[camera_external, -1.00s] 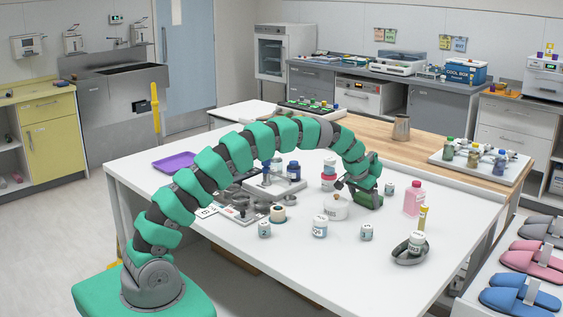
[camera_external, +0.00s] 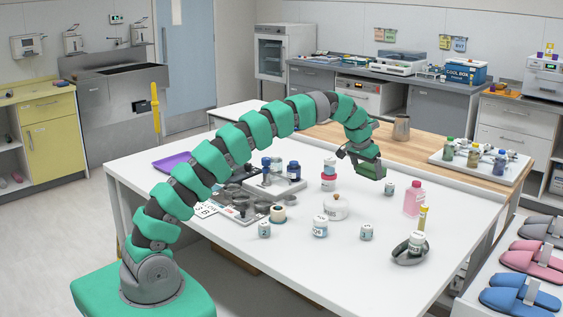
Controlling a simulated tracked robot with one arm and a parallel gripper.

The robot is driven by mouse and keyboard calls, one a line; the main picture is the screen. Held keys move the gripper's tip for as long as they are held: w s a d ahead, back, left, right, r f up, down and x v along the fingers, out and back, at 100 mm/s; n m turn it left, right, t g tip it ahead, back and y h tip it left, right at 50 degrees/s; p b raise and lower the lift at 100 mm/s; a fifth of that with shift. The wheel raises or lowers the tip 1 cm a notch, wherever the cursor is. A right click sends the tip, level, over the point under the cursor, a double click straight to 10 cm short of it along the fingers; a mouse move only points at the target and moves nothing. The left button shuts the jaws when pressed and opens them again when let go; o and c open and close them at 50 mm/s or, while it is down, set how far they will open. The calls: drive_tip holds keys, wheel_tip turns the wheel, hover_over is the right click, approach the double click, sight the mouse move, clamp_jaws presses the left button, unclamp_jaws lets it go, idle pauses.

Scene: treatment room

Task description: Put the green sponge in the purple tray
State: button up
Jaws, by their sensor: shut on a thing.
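My gripper (camera_external: 362,160) is above the right half of the white table, its jaws turned down. It is shut on the green sponge (camera_external: 370,171), a dark green block that shows at its lower end, held clear of the table top. The purple tray (camera_external: 175,162) lies flat at the table's far left edge. My arm partly covers its right side, and the part that shows looks empty.
White jars (camera_external: 320,226) and a round white tub (camera_external: 336,207) stand below and left of my gripper. A pink bottle (camera_external: 414,199) stands to its right. A grey stand with dark blue bottles (camera_external: 294,171) is between the gripper and the tray.

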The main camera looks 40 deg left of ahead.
sight(370, 167)
wheel_tip(370, 167, up, 4)
drive_tip(key=shift+r, duration=0.15)
drive_tip(key=a, duration=0.6)
drive_tip(key=w+a+n, duration=0.1)
drive_tip(key=a, duration=0.5)
drive_tip(key=w+a+n+b, duration=0.1)
drive_tip(key=a, duration=0.5)
drive_tip(key=shift+w+a+y, duration=0.2)
drive_tip(key=shift+a+y, duration=0.15)
drive_tip(key=shift+y, duration=0.05)
drive_tip(key=s+a+n+y, duration=0.1)
drive_tip(key=s+a+n, duration=0.2)
drive_tip(key=a, duration=2)
drive_tip(key=s+a+n+y+b, duration=0.1)
drive_tip(key=s+a+n, duration=0.1)
drive_tip(key=s+a, duration=0.8)
drive_tip(key=s+a+n+g+b, duration=0.15)
drive_tip(key=s+a, duration=0.55)
drive_tip(key=a, duration=0.7)
drive_tip(key=s+a+n+y, duration=0.1)
drive_tip(key=s+a+n, duration=0.1)
drive_tip(key=s+a, duration=0.8)
drive_tip(key=x, duration=0.5)
drive_tip(key=s+d+b+x, duration=0.1)
drive_tip(key=x, duration=0.4)
drive_tip(key=d+f+b+x, duration=0.1)
drive_tip(key=x, duration=0.4)
drive_tip(key=shift+s+a+f, duration=0.1)
drive_tip(key=shift+s+f, duration=0.05)
drive_tip(key=shift+s, duration=0.2)
